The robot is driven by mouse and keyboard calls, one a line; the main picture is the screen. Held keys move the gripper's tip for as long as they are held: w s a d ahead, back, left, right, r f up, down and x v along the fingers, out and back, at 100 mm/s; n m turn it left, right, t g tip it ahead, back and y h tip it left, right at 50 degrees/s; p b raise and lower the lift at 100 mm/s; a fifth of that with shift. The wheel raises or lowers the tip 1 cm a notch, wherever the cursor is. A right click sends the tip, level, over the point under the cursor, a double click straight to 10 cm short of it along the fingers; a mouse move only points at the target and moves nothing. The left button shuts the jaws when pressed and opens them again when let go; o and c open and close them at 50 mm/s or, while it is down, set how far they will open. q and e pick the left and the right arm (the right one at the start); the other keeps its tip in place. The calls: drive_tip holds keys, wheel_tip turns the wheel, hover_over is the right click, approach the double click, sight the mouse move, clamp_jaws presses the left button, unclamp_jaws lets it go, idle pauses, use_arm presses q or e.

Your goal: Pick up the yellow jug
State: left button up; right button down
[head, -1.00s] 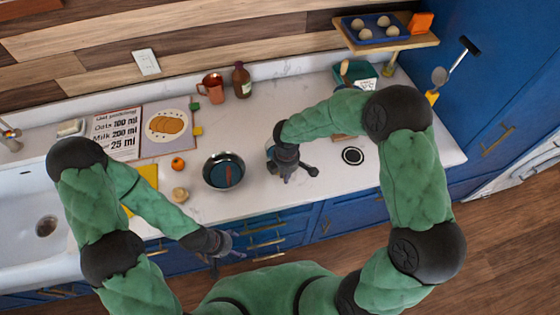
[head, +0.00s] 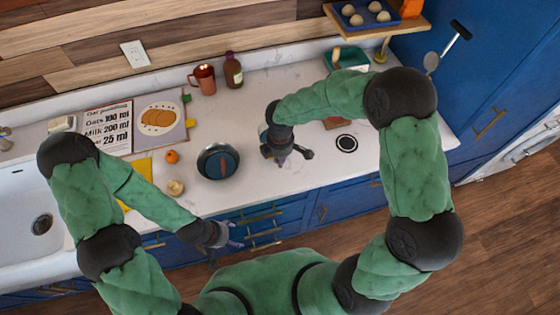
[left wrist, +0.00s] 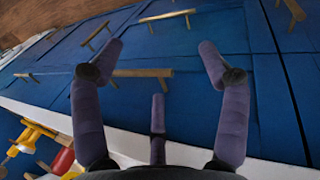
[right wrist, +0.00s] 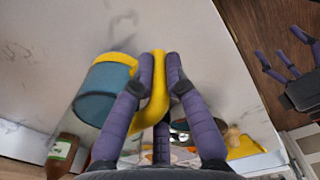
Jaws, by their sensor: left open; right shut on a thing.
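The jug (right wrist: 100,93) has a teal body with a yellow rim and a yellow handle (right wrist: 158,100). In the right wrist view its handle lies between my right gripper's fingers (right wrist: 160,68), which are shut on it. The body sits to the left of the fingers. In the head view my right gripper (head: 285,155) is over the counter and my arm hides most of the jug; I cannot tell whether it touches the counter. My left gripper (head: 218,243) is open and empty in front of the drawers; its fingers (left wrist: 160,65) also show in the left wrist view.
A round pan (head: 218,162) stands left of my right gripper. A copper mug (head: 203,78) and a brown bottle (head: 233,70) stand behind. A recipe board (head: 130,128) is at left, near the sink (head: 25,205). A black-ringed disc (head: 346,143) lies to the right.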

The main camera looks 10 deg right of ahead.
drive_tip(key=s+a+r, duration=0.6)
drive_tip(key=s+r, duration=0.4)
drive_tip(key=s, duration=0.2)
drive_tip(key=shift+s, duration=0.15)
idle(0.6)
drive_tip(key=shift+a, duration=0.1)
idle(0.7)
